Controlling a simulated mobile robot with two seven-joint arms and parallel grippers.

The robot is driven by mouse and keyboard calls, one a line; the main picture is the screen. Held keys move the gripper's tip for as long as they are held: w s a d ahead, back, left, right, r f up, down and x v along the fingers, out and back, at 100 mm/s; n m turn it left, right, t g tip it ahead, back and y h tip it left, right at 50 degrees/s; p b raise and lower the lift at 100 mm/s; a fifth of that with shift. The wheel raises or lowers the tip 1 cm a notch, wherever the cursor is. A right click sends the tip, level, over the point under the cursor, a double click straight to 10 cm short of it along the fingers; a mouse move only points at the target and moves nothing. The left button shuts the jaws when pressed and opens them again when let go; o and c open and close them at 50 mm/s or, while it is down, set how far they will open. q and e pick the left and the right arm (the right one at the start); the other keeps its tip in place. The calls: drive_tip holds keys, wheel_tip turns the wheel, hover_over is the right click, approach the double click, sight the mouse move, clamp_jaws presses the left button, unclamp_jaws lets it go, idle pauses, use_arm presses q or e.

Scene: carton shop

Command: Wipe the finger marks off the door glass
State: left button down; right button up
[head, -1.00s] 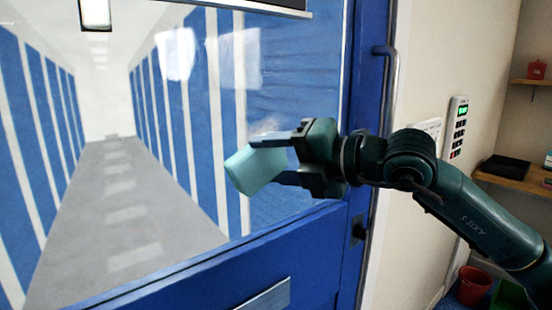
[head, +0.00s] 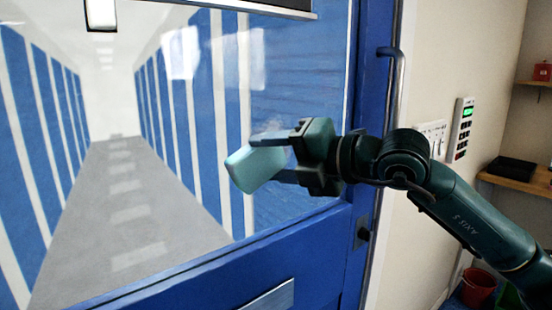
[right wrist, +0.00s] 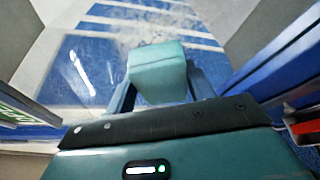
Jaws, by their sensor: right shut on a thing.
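The door glass (head: 190,130) fills the left of the head view, set in a blue door (head: 250,270). It also shows in the right wrist view (right wrist: 75,75). My right gripper (head: 285,160) is shut on a pale teal wiping block (head: 255,168). The block is at the lower right part of the glass; whether it touches cannot be told. In the right wrist view the block (right wrist: 158,70) sits between the fingers. Whitish smears (right wrist: 125,35) show on the glass just beyond it. The block hides the glass behind it. My left gripper is out of view.
A vertical door handle (head: 392,90) stands out right of the glass. A keypad panel (head: 462,128) is on the wall. A shelf with a black tray (head: 511,168) and a red bucket (head: 478,285) are at the right. The glass left of the gripper is clear of obstacles.

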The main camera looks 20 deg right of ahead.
sight(283, 155)
drive_tip(key=shift+w, duration=0.15)
drive_tip(key=shift+w+d+b, duration=0.2)
drive_tip(key=shift+w+d, duration=0.05)
drive_tip(key=shift+d, duration=0.5)
drive_tip(key=shift+w+d+b, duration=0.2)
drive_tip(key=shift+w+d, duration=0.05)
drive_tip(key=shift+d, duration=0.45)
drive_tip(key=shift+w+d, duration=0.3)
drive_tip(key=shift+d, duration=0.45)
drive_tip(key=shift+w+d, duration=0.3)
drive_tip(key=shift+d, duration=0.5)
drive_tip(key=shift+w+d, duration=0.3)
drive_tip(key=shift+d, duration=0.45)
drive_tip(key=shift+s+a+r+p, duration=0.25)
drive_tip(key=shift+s+a, duration=0.2)
drive_tip(key=shift+a, duration=0.8)
drive_tip(key=shift+s+a+r+p, duration=0.1)
drive_tip(key=shift+s+a+r, duration=0.3)
drive_tip(key=shift+a, duration=0.85)
drive_tip(key=shift+s+a+r+p, duration=0.2)
drive_tip(key=shift+s+a, duration=0.35)
drive_tip(key=shift+a, duration=0.7)
drive_tip(key=shift+w+d+r, duration=0.25)
drive_tip(key=shift+d+r, duration=0.35)
drive_tip(key=shift+r, duration=0.05)
drive_tip(key=w+d, duration=0.2)
drive_tip(key=d, duration=0.4)
drive_tip(key=shift+w+d, duration=0.15)
drive_tip(key=shift+w, duration=0.05)
